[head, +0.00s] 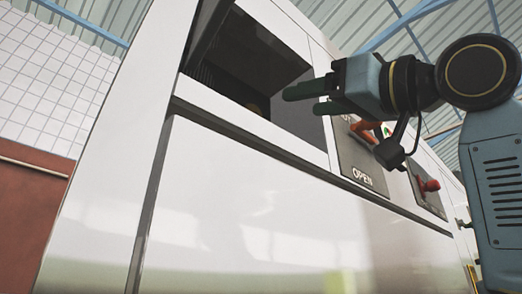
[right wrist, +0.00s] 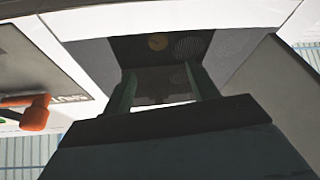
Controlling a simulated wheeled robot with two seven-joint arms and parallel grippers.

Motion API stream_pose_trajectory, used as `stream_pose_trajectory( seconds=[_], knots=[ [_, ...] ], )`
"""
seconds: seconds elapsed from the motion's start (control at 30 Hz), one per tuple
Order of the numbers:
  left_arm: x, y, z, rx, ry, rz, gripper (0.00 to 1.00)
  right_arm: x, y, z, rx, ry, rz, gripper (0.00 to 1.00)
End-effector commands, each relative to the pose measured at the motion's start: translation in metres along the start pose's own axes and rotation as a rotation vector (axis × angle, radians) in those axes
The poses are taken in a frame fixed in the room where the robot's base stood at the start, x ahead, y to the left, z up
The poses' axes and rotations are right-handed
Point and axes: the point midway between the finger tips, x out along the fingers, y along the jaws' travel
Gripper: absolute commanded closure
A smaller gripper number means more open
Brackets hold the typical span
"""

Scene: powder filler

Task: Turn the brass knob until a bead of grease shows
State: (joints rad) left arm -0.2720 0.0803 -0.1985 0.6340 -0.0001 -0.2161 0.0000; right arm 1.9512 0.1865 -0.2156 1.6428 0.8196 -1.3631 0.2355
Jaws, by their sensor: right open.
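The brass knob (right wrist: 158,42) is a small round dull-yellow disc on the dark back wall of a recess in the white machine. It shows in the right wrist view, ahead of and between my fingers. In the head view only a dim yellowish patch shows deep in the opening. My right gripper (head: 302,100) is open and empty, its two dark green fingers reaching into the mouth of the recess. The fingers also show in the right wrist view (right wrist: 164,82), apart from the knob. The knob is too dim and small to tell whether grease shows. My left gripper is out of view.
A dark panel marked OPEN (head: 360,174) with an orange handle (head: 367,128) lies right of the recess, beneath my right wrist. A red knob (head: 428,185) sits further right. A round perforated grille (right wrist: 187,48) is beside the brass knob. The recess walls are close around the fingers.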

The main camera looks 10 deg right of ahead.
Motion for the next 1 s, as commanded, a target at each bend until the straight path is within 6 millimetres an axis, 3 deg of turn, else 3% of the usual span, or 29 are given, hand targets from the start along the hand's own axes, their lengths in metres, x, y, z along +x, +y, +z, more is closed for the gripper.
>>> stream_pose_trajectory(
  seconds=[0.03,0.1,0.2,0.27,0.4,0.57,1.0],
  knots=[
    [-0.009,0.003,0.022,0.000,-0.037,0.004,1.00,0.012,0.001,-0.001,0.004,-0.006,-0.001,0.42],
    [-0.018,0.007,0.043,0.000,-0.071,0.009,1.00,0.027,0.001,-0.001,0.005,-0.007,-0.001,0.42],
    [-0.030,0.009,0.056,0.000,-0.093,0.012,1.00,0.050,0.001,-0.002,0.004,-0.007,-0.001,0.42],
    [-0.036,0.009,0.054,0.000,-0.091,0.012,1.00,0.062,0.002,-0.002,0.004,-0.006,0.000,0.42],
    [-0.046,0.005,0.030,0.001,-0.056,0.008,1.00,0.088,0.002,-0.002,0.004,-0.005,0.001,0.42],
    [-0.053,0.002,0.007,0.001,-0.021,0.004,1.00,0.108,0.002,0.000,0.003,-0.005,0.001,0.42],
    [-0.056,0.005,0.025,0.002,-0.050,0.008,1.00,0.116,0.001,0.002,0.002,-0.003,0.002,0.43]
  ],
)
